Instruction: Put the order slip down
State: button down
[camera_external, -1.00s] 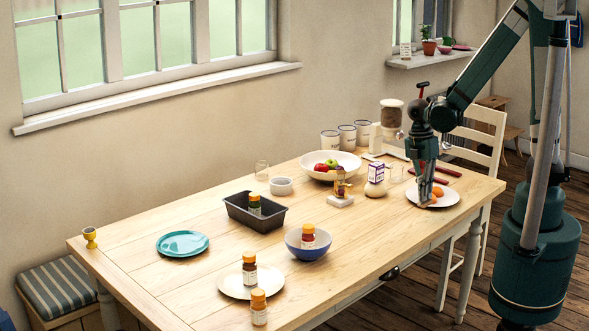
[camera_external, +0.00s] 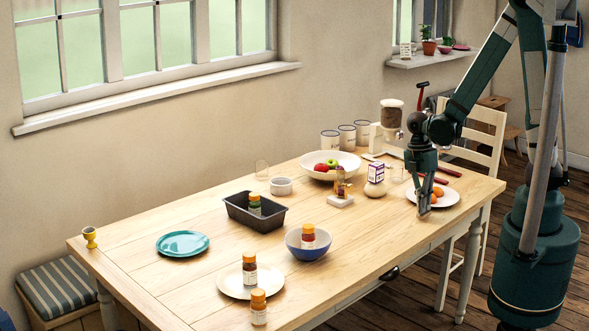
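My gripper (camera_external: 424,211) points down at the right end of the table, at the front left edge of a white plate (camera_external: 449,198) with orange fruit (camera_external: 437,191) on it. Its fingers look close together, but they are too small to tell whether they are shut or hold anything thin. I cannot make out an order slip anywhere in this view. Whether the fingertips touch the plate or the table cannot be told.
A white bowl of fruit (camera_external: 331,172), a purple-and-white carton (camera_external: 376,172) and a coffee grinder (camera_external: 390,118) stand behind and left of my gripper. A dark loaf tin (camera_external: 262,222), a blue bowl (camera_external: 307,251) and jars are further left. Bare tabletop (camera_external: 372,232) lies left of the gripper.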

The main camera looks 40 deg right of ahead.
jog(key=shift+f, duration=0.4)
jog(key=shift+f, duration=0.15)
jog(key=c, duration=2.7)
grip_release()
jog(key=shift+w+r+p, duration=0.3)
jog(key=shift+r+p, duration=0.2)
jog(key=shift+r, duration=1.55)
jog(key=shift+w+r+p, duration=0.35)
jog(key=shift+r+p, duration=0.2)
jog(key=shift+r, duration=1.45)
jog(key=shift+w+r+p, duration=0.3)
jog(key=shift+r+p, duration=0.2)
jog(key=shift+r, duration=1.55)
